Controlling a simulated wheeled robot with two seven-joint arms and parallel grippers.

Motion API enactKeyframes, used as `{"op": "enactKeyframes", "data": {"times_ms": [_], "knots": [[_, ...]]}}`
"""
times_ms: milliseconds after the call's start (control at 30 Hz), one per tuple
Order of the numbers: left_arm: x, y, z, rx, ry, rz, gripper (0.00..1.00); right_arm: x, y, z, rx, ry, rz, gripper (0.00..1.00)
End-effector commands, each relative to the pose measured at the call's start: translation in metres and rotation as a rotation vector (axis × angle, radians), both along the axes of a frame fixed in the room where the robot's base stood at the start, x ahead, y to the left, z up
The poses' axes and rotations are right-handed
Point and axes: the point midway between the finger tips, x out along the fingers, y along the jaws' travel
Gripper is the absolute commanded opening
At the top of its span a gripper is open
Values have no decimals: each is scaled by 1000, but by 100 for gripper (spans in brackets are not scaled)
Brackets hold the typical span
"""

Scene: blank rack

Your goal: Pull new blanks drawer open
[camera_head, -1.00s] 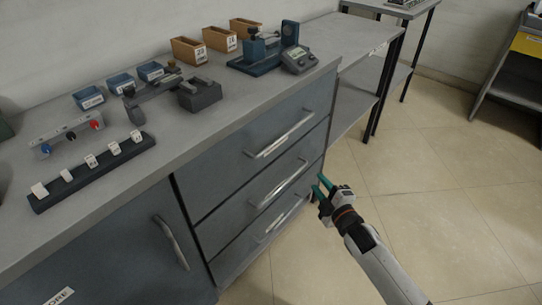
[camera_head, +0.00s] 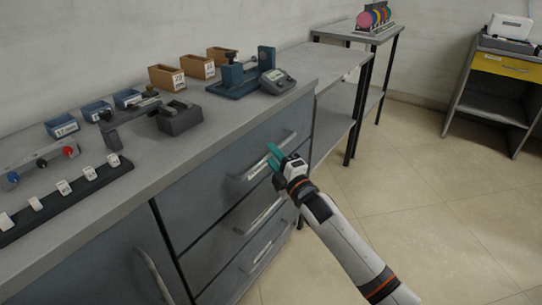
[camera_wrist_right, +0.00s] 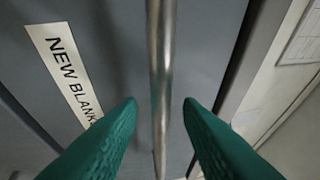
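The new blanks drawer (camera_head: 216,178) is the top grey drawer of the bench and looks closed. Its bar handle (camera_head: 240,178) runs along its front. In the right wrist view the label "NEW BLANK…" (camera_wrist_right: 66,75) is on the drawer front, partly cut off by a finger. My right gripper (camera_head: 274,156) is at the right part of this handle. In the right wrist view its green fingertips (camera_wrist_right: 161,104) are apart, with the metal handle bar (camera_wrist_right: 160,60) between them and gaps on both sides. My left gripper is not in view.
Two more drawers with handles (camera_head: 258,214) lie below. A cupboard door handle (camera_head: 153,273) is at the lower left. The bench top (camera_head: 215,120) holds bins, a key machine and a gauge. Open floor (camera_head: 430,190) lies to the right.

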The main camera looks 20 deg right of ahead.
Motion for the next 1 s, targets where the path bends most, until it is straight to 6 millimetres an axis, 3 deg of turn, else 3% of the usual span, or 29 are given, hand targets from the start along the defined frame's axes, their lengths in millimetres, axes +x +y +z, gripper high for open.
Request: {"op": "enactKeyframes", "data": {"times_ms": [133,433,667,1000], "knots": [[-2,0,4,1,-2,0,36,11,3,2,1,-1,0,32],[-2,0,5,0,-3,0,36,13,4,3,1,0,0,32],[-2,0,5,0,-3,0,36,13,4,3,1,0,0,0],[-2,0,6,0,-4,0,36,12,2,3,1,1,0,0]]}}
